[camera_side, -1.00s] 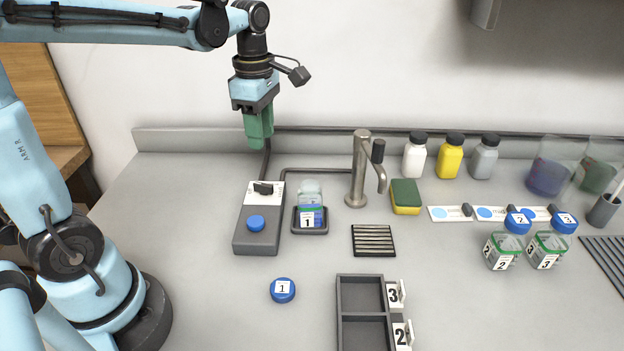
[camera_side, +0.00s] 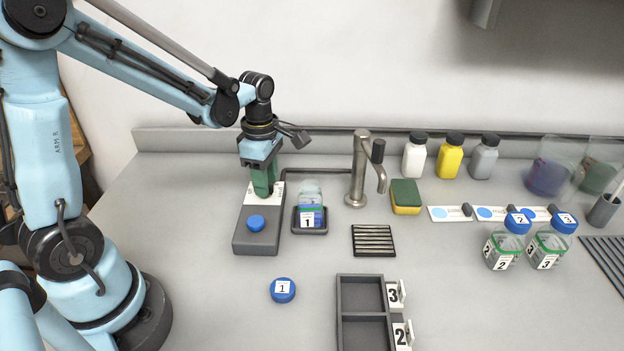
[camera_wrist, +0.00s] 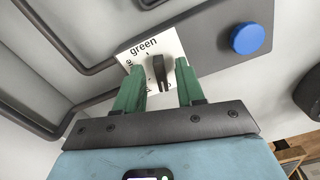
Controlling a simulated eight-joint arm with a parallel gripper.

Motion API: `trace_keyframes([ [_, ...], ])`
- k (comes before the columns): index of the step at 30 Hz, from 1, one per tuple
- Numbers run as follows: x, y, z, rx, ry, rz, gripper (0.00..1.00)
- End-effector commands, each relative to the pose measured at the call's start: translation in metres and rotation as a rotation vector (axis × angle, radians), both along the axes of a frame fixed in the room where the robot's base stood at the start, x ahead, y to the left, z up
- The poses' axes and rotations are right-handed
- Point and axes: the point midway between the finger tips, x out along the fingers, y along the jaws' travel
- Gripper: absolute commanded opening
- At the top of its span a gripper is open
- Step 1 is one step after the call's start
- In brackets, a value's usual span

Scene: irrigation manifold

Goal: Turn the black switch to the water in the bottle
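The black switch (camera_wrist: 159,70) sits on a white label plate (camera_wrist: 140,50) on the grey control box (camera_side: 257,240). The word "green" is readable on the plate; other lettering is partly hidden. My gripper (camera_side: 264,193) points down at the box's back end and hides most of the switch in the side view. In the wrist view, the green fingers of my gripper (camera_wrist: 160,88) stand apart on either side of the switch, with gaps visible. A clear bottle (camera_side: 311,190) labelled 1 stands upright in a small dark tray (camera_side: 310,231), right of the box.
A blue button (camera_side: 256,222) is on the front of the box. A metal tap (camera_side: 359,170) stands behind right of the bottle. A blue cap (camera_side: 283,290) marked 1 lies in front. A dark divided rack (camera_side: 338,315) is at the front centre.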

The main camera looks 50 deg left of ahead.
Motion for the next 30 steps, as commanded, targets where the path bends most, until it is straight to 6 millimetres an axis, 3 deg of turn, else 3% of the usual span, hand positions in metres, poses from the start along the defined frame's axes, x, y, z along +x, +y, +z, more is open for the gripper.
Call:
trace_keyframes([
  [12,-0.0002,0.0000,-0.0060,0.000,0.000,0.000,0.38],
  [20,-0.0002,0.0000,-0.0058,0.000,0.000,0.000,0.00],
  [30,-0.0005,-0.0002,-0.0057,0.000,0.001,-0.019,0.00],
])
